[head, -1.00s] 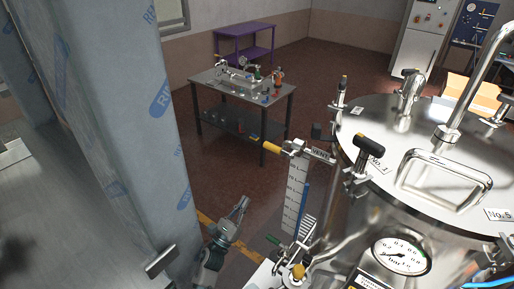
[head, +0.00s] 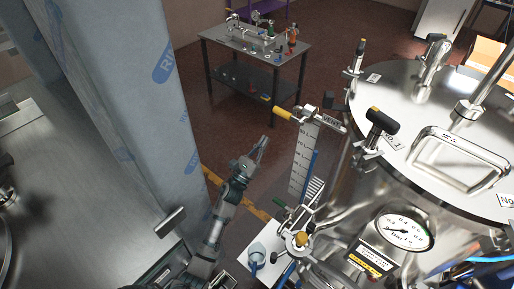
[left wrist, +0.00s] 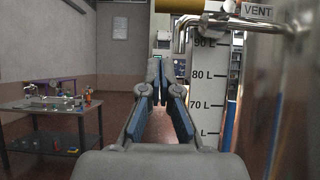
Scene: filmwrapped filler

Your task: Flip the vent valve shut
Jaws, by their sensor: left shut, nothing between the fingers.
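The vent valve is a metal fitting with a yellow lever handle (head: 283,113) on the left side of the steel tank, beside a VENT label (head: 331,121). The handle points left, away from the tank. In the left wrist view the yellow handle (left wrist: 180,5) is cut by the top edge, with the VENT label (left wrist: 257,11) to its right. My left gripper (head: 262,146) is shut and empty, below and left of the handle and apart from it. Its fingers (left wrist: 158,78) point forward in the left wrist view. My right gripper is not in view.
The steel tank (head: 400,85) fills the right, with a black-handled valve (head: 381,122) and a pressure gauge (head: 404,232). A litre scale (head: 304,160) stands below the vent valve. A film-wrapped column (head: 120,90) rises left of my arm. A cluttered table (head: 225,38) stands behind.

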